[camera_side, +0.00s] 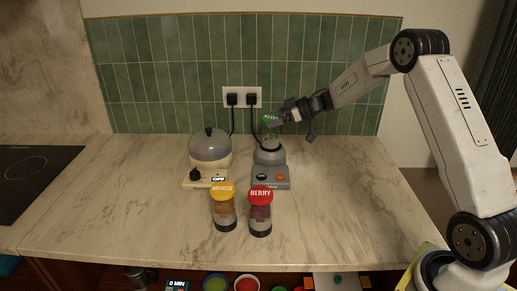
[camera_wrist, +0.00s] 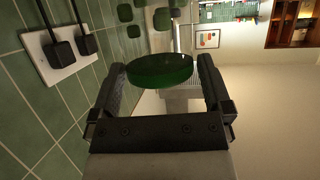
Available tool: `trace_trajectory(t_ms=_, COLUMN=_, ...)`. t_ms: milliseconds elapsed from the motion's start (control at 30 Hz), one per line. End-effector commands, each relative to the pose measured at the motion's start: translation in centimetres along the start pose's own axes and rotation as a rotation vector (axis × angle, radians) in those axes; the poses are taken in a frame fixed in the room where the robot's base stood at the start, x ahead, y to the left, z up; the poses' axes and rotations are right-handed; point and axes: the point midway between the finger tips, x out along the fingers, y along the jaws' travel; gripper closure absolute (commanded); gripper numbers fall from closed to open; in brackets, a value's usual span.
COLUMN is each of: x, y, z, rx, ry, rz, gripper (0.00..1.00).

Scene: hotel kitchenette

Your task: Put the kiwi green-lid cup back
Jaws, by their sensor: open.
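The kiwi cup's green lid (camera_side: 270,119) shows above the grey blender base (camera_side: 270,157) at the back of the counter. The cup's clear body is hard to make out. My gripper (camera_side: 283,117) is at the lid, coming in from the right. In the wrist view, the green lid (camera_wrist: 160,68) lies between the two open fingers of my gripper (camera_wrist: 160,82). I cannot tell whether the fingers touch it.
A mango cup (camera_side: 223,208) with a yellow lid and a berry cup (camera_side: 260,212) with a red lid stand in front. A domed cooker (camera_side: 209,150) stands left of the blender. Plugs sit in a wall socket (camera_side: 242,98) behind. The counter's right side is clear.

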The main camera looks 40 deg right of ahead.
Motion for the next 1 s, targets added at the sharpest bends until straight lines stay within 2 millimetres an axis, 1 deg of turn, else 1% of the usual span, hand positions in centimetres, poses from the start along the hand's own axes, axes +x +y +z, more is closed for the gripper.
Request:
trace_trajectory(t_ms=33, x=0.58, y=-0.05, z=0.01, rx=-0.001, ry=-0.001, rz=-0.001, gripper=0.00)
trace_trajectory(t_ms=100, x=1.07, y=-0.04, z=0.01, rx=0.000, ry=-0.001, rz=-0.001, gripper=0.00)
trace_trajectory(t_ms=200, x=1.38, y=0.00, z=0.01, rx=0.000, ry=0.000, rz=0.000, gripper=0.00)
trace_trajectory(t_ms=667, x=1.37, y=0.00, z=-0.01, rx=0.000, ry=0.000, rz=0.001, gripper=0.00)
trace_trajectory(t_ms=700, x=1.37, y=-0.01, z=-0.01, rx=0.000, ry=0.000, rz=0.001, gripper=0.06)
trace_trajectory(t_ms=767, x=1.37, y=-0.01, z=-0.01, rx=0.000, ry=0.000, rz=0.001, gripper=0.25)
trace_trajectory(t_ms=800, x=1.37, y=-0.01, z=-0.01, rx=0.000, ry=0.000, rz=0.001, gripper=0.38)
trace_trajectory(t_ms=867, x=1.36, y=-0.01, z=-0.01, rx=0.000, ry=0.000, rz=0.001, gripper=0.57)
trace_trajectory(t_ms=900, x=1.36, y=-0.01, z=-0.01, rx=0.000, ry=0.000, rz=0.000, gripper=0.70)
trace_trajectory(t_ms=967, x=1.36, y=-0.01, z=-0.01, rx=0.000, ry=0.000, rz=0.000, gripper=0.89)
trace_trajectory(t_ms=1000, x=1.36, y=-0.01, z=-0.01, rx=0.000, ry=0.000, rz=0.000, gripper=1.00)
